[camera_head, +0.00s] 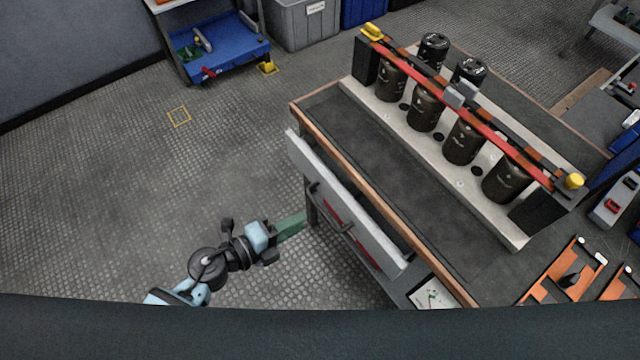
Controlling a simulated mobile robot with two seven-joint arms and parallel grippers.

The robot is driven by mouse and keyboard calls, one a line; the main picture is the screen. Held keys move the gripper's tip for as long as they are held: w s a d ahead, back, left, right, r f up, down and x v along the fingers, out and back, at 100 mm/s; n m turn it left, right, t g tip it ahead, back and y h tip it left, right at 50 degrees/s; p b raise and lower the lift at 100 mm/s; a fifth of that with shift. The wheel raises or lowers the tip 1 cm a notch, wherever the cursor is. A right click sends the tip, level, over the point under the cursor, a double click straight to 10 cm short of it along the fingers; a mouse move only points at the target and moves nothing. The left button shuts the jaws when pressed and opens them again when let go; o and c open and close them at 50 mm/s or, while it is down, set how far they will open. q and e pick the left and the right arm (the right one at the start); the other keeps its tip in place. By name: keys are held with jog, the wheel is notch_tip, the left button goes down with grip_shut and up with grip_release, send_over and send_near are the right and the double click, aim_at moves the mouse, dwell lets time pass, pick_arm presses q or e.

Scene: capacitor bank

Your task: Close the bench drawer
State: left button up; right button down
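The bench (375,192) has a dark top with a wooden edge. The bench drawer (345,205) shows as a long light-grey front on the bench's left side, standing out from the wooden edge with a narrow gap. A red strip (336,212) with dark brackets shows on its outer face, perhaps the handle. My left gripper (278,236) is left of the drawer front, over the floor. A flat green piece (291,225) extends from it towards the drawer; I cannot tell whether it is held. Whether the fingers are open is unclear. My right gripper is not in view.
Several dark capacitors (426,108) stand on a pale base on the bench, under a red and orange bar (480,125). A blue tray cart (228,52) and a grey bin (304,22) stand at the back. The floor left of the bench is clear.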

aim_at(322, 210)
pick_arm(q)
jog(key=b+x, duration=0.1)
jog(key=x, duration=0.6)
jog(key=shift+d, duration=0.35)
grip_shut()
